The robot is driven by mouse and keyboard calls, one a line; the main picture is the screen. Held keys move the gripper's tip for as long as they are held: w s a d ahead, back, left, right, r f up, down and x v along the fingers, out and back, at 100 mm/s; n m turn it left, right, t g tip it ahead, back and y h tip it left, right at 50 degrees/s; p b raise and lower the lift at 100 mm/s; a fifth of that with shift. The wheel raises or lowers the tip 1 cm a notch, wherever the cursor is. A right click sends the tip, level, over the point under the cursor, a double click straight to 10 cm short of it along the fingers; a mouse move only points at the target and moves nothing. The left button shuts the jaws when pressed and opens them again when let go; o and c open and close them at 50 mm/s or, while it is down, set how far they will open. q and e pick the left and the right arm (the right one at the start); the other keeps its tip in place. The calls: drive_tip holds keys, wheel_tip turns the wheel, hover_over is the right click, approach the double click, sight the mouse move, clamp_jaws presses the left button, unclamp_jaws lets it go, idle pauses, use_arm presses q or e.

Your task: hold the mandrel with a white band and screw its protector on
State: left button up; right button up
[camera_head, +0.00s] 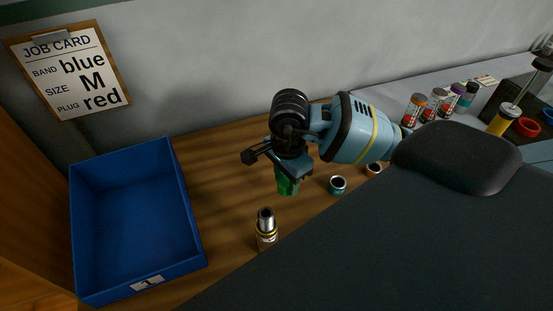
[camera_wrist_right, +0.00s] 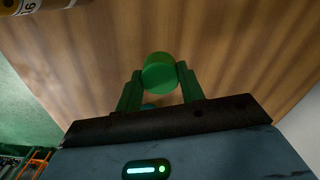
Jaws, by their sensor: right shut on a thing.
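My right gripper (camera_head: 287,183) points down over the wooden bench. It is shut on a green round protector (camera_wrist_right: 160,73), whose flat face shows between the green fingers in the right wrist view. A mandrel (camera_head: 266,228) with a bare metal upper end and a yellowish lower body with a pale marked band stands upright on the bench, below and left of the gripper. Part of a yellowish body with a printed pale label (camera_wrist_right: 25,6) shows at the top left of the wrist view. The protector is held apart from the mandrel. My left gripper is not in view.
A blue bin (camera_head: 135,225) stands at the left. A job card (camera_head: 70,70) on the wall reads blue, M, red. A teal ring (camera_head: 338,185) and an orange ring (camera_head: 373,169) lie right of the gripper. Several capped cylinders (camera_head: 437,104) stand at the back right.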

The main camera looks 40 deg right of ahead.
drive_tip(key=s, duration=0.2)
drive_tip(key=s+a, duration=0.1)
drive_tip(key=s, duration=0.3)
drive_tip(key=shift+s+a+r, duration=0.2)
drive_tip(key=shift+s+r, duration=0.05)
drive_tip(key=shift+r, duration=0.05)
drive_tip(key=shift+w+a+r+n, duration=0.2)
drive_tip(key=shift+w+a+n, duration=0.1)
drive_tip(key=shift+n, duration=0.4)
drive_tip(key=w+a+r+n, duration=0.4)
drive_tip(key=n, duration=1.2)
drive_tip(key=shift+w+a+r, duration=0.15)
drive_tip(key=shift+w+a, duration=0.1)
